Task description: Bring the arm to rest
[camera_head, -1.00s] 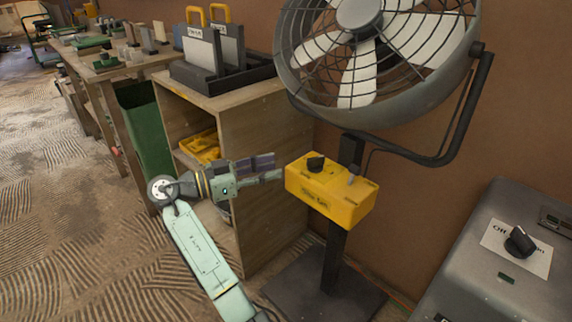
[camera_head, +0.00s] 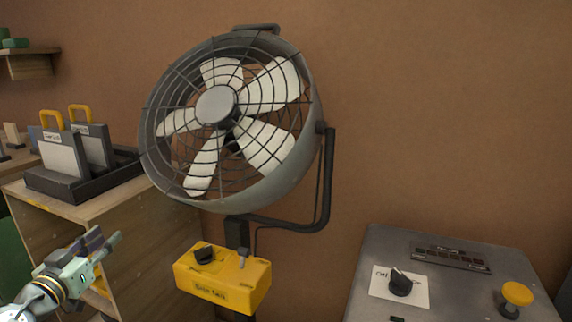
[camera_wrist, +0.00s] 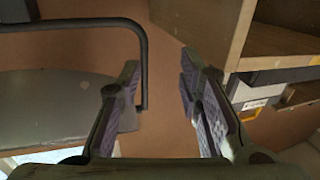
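My gripper (camera_head: 106,243) is at the lower left of the head view, pointing right and up. In the wrist view its two fingers (camera_wrist: 160,75) stand apart with nothing between them, only the brown wall behind. It is clear of the yellow control box (camera_head: 222,283), which lies to its right on the fan's post. The box carries a black knob and a small toggle switch. Most of my arm is cut off by the picture's lower left edge.
A large caged fan (camera_head: 232,118) stands above the box. A wooden cabinet (camera_head: 160,235) with a dark tray (camera_head: 62,188) on it is close behind my gripper. A grey machine (camera_head: 450,300) with a knob and a yellow button is at the right.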

